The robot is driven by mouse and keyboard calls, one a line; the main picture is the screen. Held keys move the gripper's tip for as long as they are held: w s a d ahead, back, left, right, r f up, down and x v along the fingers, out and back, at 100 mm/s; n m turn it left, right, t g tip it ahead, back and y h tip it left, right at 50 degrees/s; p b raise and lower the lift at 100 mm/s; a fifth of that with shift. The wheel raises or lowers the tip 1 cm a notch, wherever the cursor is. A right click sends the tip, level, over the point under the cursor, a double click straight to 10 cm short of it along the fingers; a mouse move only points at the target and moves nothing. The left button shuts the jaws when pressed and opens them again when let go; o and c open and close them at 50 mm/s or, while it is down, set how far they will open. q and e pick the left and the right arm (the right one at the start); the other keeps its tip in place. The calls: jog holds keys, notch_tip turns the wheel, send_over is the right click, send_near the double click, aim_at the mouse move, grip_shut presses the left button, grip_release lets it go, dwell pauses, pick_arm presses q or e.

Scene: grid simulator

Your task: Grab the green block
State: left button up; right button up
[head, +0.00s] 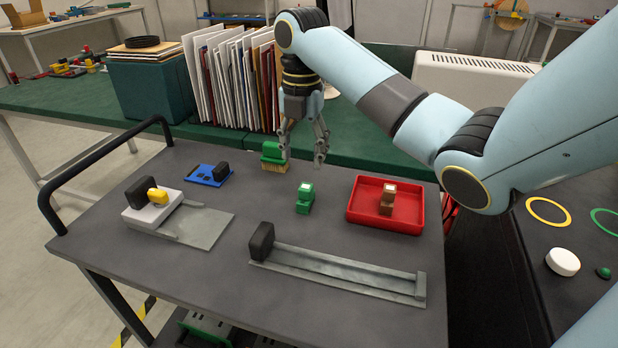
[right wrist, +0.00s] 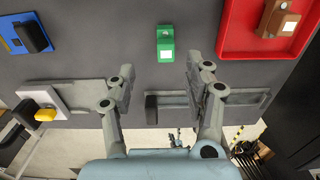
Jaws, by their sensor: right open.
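The green block (head: 305,198) stands on the grey cart top, left of the red tray, with a small white patch on its upper face. It also shows in the right wrist view (right wrist: 165,43), beyond the fingertips and between their lines. My right gripper (head: 304,160) is open and empty, above and behind the block in the head view, apart from it. Its two fingers (right wrist: 158,78) are spread wide in the right wrist view. My left gripper is not in either view.
A red tray (head: 352,214) holds a brown block (head: 387,198). A green brush (head: 273,157) stands at the cart's back edge. A metal channel (head: 340,273) lies in front, a white device (head: 150,208) and blue board (head: 208,174) to the left. Folders (head: 232,75) stand behind.

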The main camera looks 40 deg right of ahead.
aim_at(306, 185)
notch_tip(306, 185, down, 3)
jog(key=shift+s+a+r, duration=0.1)
jog(key=shift+a+r, duration=0.05)
jog(key=shift+f, duration=0.75)
jog(key=f, duration=0.2)
jog(key=f+b, duration=0.1)
jog(key=shift+s+f, duration=0.35)
jog(key=shift+s, duration=0.05)
jog(key=shift+d+f, duration=0.2)
jog(key=shift+f, duration=0.2)
grip_shut()
